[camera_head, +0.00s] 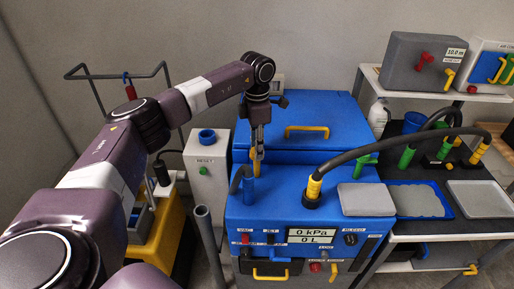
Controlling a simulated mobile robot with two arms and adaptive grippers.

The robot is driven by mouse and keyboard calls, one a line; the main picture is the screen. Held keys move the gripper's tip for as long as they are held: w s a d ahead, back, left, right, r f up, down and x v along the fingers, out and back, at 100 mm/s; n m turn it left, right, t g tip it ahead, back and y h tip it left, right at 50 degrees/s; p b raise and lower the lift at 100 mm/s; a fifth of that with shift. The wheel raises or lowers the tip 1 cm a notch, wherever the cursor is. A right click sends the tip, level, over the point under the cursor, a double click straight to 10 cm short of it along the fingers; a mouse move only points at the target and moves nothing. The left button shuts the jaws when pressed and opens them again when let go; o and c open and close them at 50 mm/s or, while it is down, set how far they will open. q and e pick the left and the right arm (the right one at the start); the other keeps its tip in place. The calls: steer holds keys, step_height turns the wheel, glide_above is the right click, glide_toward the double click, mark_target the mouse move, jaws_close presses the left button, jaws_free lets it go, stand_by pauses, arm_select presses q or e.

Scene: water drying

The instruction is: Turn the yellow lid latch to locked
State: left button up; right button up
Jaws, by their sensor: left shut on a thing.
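The blue lid (330,115) of the machine has a yellow handle (307,128) on top and looks closed. My left gripper (258,152) points down at the lid's front left corner. It is shut on the yellow lid latch (257,168), which shows as a narrow upright yellow piece just below the fingertips. The fingers hide part of the latch, and I cannot tell its exact turn position. My right gripper is not in view.
A black hose with a yellow collar (314,187) rises from the machine top and arches to the right.

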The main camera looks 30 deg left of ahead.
arm_select(q)
steer(key=shift+w+r, duration=0.1)
steer(key=shift+r, duration=0.05)
stand_by(0.3)
steer(key=o, duration=1.2)
steer(key=shift+c, duration=0.2)
step_height(320, 180, up, 12)
